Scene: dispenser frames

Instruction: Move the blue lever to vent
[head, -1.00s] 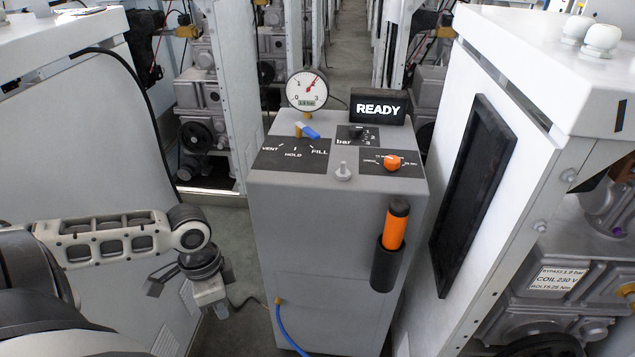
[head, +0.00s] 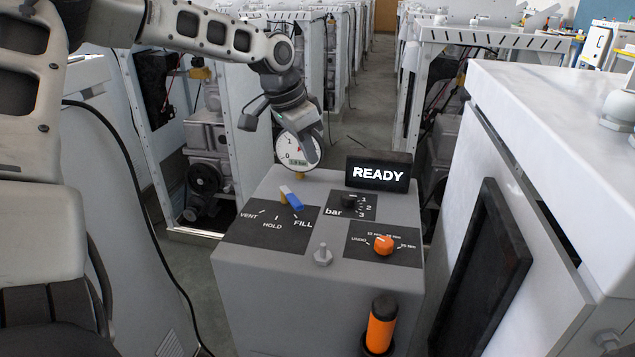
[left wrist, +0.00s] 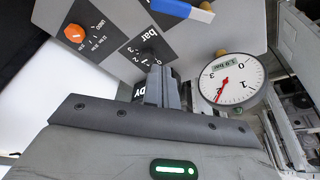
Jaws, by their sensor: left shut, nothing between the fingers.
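The blue lever (head: 294,201) sits on top of the grey dispenser cabinet (head: 300,285), on a black plate marked VENT, HOLD and FILL (head: 268,228). Its handle points toward the FILL mark. My left gripper (head: 309,152) is shut and empty, raised above the back of the cabinet in front of the gauge, apart from the lever. In the left wrist view its shut fingers (left wrist: 166,88) point toward the panel, and part of the lever (left wrist: 188,9) shows at the top edge. My right gripper is not in view.
A round gauge (head: 292,158), partly hidden by my left gripper, and a READY display (head: 379,174) stand at the cabinet's back. White cabinets (head: 555,150) flank both sides.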

